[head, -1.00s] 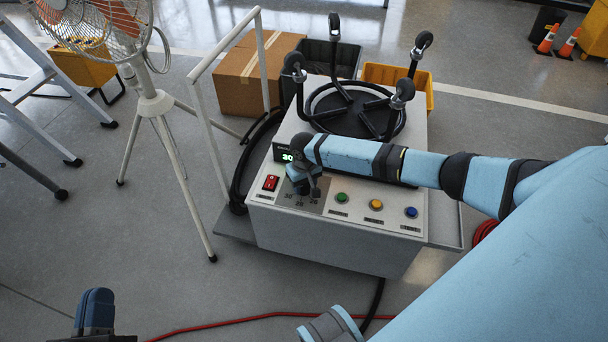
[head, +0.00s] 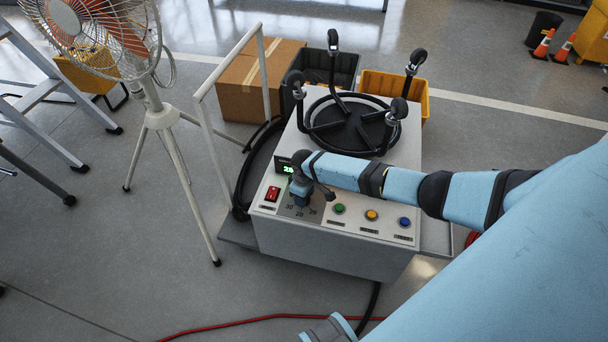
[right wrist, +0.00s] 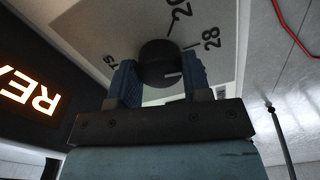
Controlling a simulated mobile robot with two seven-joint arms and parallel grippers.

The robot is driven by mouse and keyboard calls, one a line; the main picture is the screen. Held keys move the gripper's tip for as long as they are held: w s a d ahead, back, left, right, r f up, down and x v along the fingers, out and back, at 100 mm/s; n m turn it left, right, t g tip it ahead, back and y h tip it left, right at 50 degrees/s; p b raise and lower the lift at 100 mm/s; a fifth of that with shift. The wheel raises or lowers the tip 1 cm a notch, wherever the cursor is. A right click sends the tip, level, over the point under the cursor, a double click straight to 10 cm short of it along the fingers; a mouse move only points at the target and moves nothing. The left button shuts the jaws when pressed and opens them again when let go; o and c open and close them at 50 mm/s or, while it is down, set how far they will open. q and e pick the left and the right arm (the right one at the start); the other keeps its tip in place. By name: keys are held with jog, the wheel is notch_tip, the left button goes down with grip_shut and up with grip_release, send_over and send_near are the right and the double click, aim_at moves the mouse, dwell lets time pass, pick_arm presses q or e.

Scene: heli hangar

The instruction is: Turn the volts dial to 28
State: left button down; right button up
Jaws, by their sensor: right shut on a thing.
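The power cart's panel (head: 345,220) stands in the middle of the head view. My right gripper (head: 301,190) reaches down over the volts dial, which it mostly hides there. In the right wrist view the black round dial (right wrist: 158,58) sits between the two blue fingers of my right gripper (right wrist: 160,78), shut on it. Its white pointer mark points right; the printed 28 (right wrist: 212,38) lies up and right of it. I cannot tell whether they line up exactly. The green display (head: 285,168) is partly covered and too small to read surely. My left gripper is out of view.
A red switch (head: 272,194) is left of the dial; green (head: 339,209), yellow (head: 371,215) and blue (head: 404,222) buttons are right. A fan on a tripod (head: 160,118) stands left. A red cable (head: 240,322) crosses the floor.

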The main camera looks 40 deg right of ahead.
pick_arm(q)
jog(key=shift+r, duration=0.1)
pick_arm(e)
jog(key=shift+n, duration=0.7)
jog(key=shift+w, duration=0.1)
jog(key=o, duration=0.9)
jog(key=shift+r+p, duration=0.35)
pick_arm(q)
jog(key=p, duration=0.4)
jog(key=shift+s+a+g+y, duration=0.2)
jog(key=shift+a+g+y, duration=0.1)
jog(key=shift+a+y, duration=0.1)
pick_arm(e)
notch_tip(320, 180, up, 13)
jog(key=shift+r, duration=0.1)
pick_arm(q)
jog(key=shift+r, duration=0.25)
